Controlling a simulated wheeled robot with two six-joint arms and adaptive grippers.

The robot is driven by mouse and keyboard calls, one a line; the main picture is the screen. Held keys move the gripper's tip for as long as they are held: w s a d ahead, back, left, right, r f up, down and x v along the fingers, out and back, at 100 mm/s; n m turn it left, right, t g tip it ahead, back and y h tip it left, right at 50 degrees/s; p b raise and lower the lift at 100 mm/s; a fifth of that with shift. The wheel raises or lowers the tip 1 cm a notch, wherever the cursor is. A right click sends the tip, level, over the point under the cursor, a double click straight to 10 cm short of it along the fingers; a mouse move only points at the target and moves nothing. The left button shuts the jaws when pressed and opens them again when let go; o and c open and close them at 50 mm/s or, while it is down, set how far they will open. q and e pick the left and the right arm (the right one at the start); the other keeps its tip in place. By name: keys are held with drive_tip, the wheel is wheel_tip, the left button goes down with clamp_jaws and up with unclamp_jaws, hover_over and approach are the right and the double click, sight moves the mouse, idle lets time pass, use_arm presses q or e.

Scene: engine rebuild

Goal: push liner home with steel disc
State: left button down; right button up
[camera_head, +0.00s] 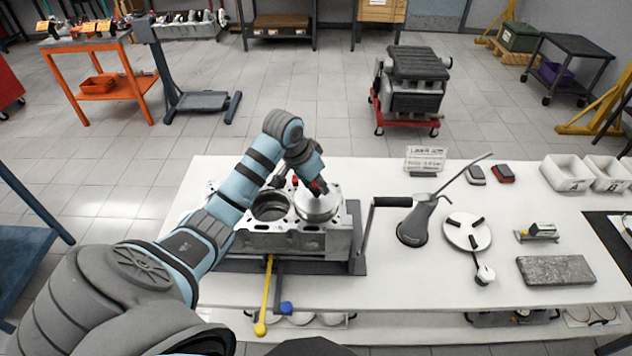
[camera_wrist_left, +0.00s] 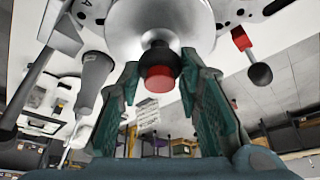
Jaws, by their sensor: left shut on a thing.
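The steel disc (camera_head: 316,210) lies over the right bore of the grey engine block (camera_head: 335,240). In the wrist view the disc (camera_wrist_left: 195,25) is a broad silvery dish with a black knob and red cap (camera_wrist_left: 159,78) in its middle. My left gripper (camera_head: 318,188) is above the disc, with its fingers on either side of the knob (camera_wrist_left: 160,68), shut on the disc's handle. The liner is hidden under the disc, so I cannot tell how deep it sits. The block's left bore (camera_head: 269,207) is open. My right gripper is not in view.
The block stands on a white bench (camera_head: 400,285). A yellow-handled lever (camera_head: 265,300) projects at the front.

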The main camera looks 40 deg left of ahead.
use_arm(q)
drive_tip(key=c, duration=1.1)
unclamp_jaws()
drive_tip(key=shift+r, duration=0.1)
drive_tip(key=v, duration=1.2)
